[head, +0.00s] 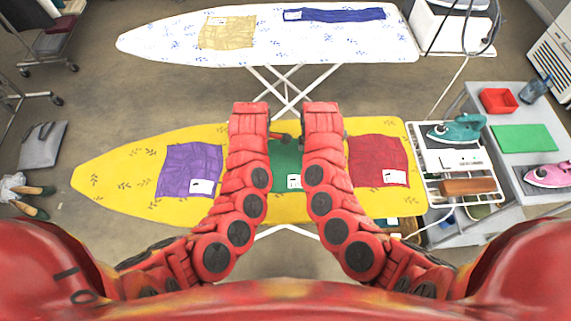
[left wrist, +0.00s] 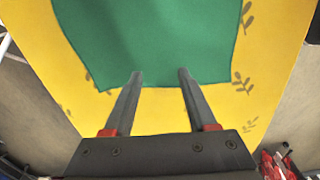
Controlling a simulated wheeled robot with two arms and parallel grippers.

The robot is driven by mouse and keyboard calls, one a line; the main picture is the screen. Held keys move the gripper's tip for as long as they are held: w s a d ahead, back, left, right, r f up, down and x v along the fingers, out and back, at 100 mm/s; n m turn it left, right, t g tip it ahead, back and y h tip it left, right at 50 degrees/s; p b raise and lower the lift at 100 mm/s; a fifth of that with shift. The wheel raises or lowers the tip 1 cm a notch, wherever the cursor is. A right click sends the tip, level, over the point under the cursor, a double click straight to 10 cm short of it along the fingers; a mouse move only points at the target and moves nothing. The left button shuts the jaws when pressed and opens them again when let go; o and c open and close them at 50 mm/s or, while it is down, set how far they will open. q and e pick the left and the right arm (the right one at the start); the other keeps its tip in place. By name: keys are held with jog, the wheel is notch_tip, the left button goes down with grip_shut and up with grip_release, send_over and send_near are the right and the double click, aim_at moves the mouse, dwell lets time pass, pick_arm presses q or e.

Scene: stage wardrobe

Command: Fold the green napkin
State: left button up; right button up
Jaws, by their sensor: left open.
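The green napkin (head: 285,158) lies on the yellow ironing board (head: 120,175), between a purple and a red cloth. My forearms cover its left and right sides in the head view, and a white label shows near its front. In the left wrist view the napkin (left wrist: 165,40) looks flat, with its lower edge and a corner on the yellow cover. My left gripper (left wrist: 160,74) is open and empty, its fingertips overlapping that edge; I cannot tell whether they touch the cloth.
A purple cloth (head: 190,170) and a red cloth (head: 378,161) flank the napkin. A wire rack (head: 482,188) with a teal iron (head: 457,131) is at the board's right end. A white ironing board (head: 165,43) with folded cloths stands behind. The yellow board's left end is clear.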

pick_arm(q)
jog(key=shift+f, duration=0.15)
pick_arm(e)
jog(key=shift+f, duration=0.15)
pick_arm(q)
jog(key=shift+f, duration=0.2)
pick_arm(e)
jog(key=shift+f, duration=0.2)
pick_arm(q)
jog(key=shift+r, duration=0.15)
jog(key=shift+c, duration=0.6)
pick_arm(e)
jog(key=shift+r, duration=0.15)
jog(key=shift+c, duration=0.6)
pick_arm(q)
grip_shut()
pick_arm(e)
grip_shut()
